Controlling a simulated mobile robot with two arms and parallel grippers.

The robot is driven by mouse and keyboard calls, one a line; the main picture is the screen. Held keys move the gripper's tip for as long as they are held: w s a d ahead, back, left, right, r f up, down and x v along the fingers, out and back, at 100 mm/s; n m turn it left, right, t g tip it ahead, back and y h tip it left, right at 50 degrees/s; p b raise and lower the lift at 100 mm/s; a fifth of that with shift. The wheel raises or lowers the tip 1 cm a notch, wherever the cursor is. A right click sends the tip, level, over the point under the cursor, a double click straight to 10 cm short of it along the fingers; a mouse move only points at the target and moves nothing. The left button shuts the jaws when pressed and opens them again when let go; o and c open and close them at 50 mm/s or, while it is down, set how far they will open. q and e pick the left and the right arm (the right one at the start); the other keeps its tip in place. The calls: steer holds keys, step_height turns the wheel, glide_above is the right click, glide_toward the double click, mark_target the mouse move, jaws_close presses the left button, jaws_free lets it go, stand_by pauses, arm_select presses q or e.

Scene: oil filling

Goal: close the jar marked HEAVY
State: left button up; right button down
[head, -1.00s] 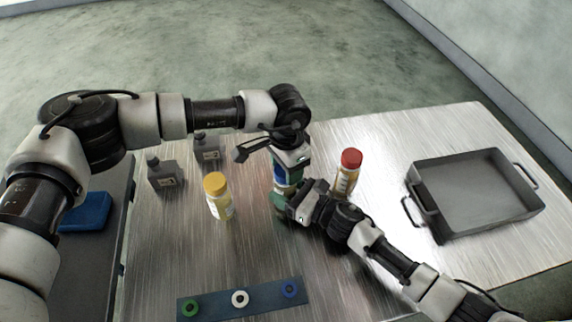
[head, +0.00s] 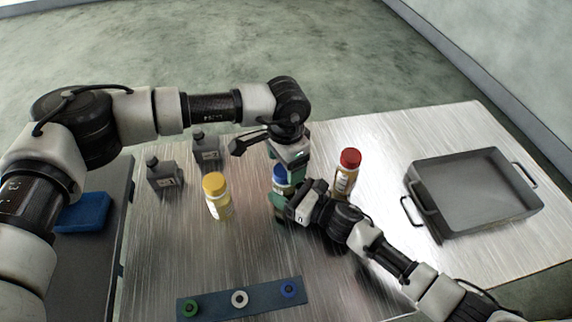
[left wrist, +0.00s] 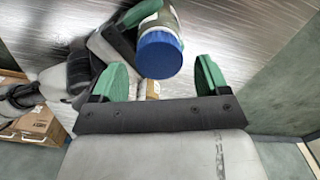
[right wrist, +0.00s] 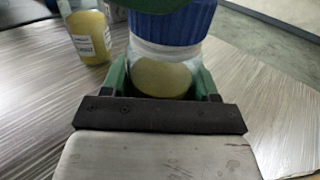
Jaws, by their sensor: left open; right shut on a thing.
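A jar with a blue cap (head: 281,178) stands under my left gripper in the head view, mostly hidden by my grippers. The cap sits on top of the clear jar (right wrist: 165,75), which holds yellowish contents, in the right wrist view. My right gripper (head: 284,204) is shut on the jar body below the cap. My left gripper (left wrist: 162,78) is open, its green fingers apart, with the blue cap (left wrist: 160,55) showing between and beyond them. I cannot read a HEAVY mark on any jar.
A yellow-capped jar (head: 218,197) and a red-capped jar (head: 347,174) stand on either side. Two grey canisters (head: 165,175) are at the back left. A grey tray (head: 475,205) lies right. A blue strip with rings (head: 260,297) lies at the front.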

arm_select(q)
steer(key=shift+r, duration=1.5)
